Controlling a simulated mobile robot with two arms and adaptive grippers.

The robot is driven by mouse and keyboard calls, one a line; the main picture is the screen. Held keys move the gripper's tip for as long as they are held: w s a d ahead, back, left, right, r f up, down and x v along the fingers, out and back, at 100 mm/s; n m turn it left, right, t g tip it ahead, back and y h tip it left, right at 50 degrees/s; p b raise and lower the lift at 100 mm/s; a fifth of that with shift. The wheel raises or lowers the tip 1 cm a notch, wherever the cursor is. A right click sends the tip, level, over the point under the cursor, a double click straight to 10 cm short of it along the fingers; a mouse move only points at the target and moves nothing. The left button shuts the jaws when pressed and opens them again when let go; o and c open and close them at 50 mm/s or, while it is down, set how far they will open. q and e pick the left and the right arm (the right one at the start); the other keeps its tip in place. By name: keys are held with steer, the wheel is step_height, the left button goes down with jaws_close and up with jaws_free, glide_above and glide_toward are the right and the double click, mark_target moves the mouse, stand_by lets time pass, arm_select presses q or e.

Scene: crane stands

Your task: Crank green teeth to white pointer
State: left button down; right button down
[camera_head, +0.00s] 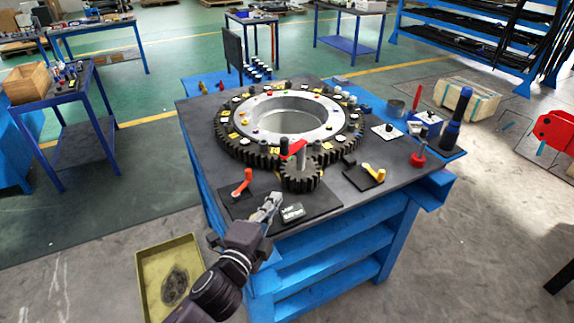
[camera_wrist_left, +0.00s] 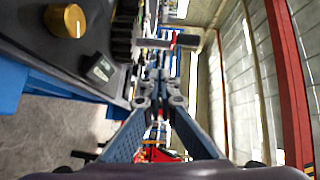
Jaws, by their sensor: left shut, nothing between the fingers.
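A large dark ring gear (camera_head: 262,156) with a pale inner ring lies on the table, with many small coloured pieces around it. A small dark pinion gear (camera_head: 300,178) meets its front edge. A red crank arm (camera_head: 293,150) with a black knob (camera_head: 284,146) sits above the pinion; a red bar also shows in the left wrist view (camera_wrist_left: 186,40). I cannot single out the green teeth or the white pointer. My left gripper (camera_head: 276,198) is shut and empty, in front of the pinion and apart from the crank. My right gripper is not in view.
A yellowish tray (camera_head: 150,262) is on the floor. The table's front edge is close.

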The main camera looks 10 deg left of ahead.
mark_target(284, 158)
arm_select(q)
steer(key=w+d+r+m+h+p, duration=0.1)
steer(key=w+m+p, duration=0.1)
steer(key=w, duration=1)
steer(key=shift+w+d+r+h+p, duration=0.2)
steer(key=shift+d+r+h+p, duration=0.15)
steer(key=shift+p, duration=0.35)
steer(key=shift+a, duration=0.1)
steer(key=shift+w+a, duration=0.3)
steer(key=shift+a, duration=0.4)
steer(key=shift+w+a, duration=0.1)
steer(key=shift+a, duration=0.1)
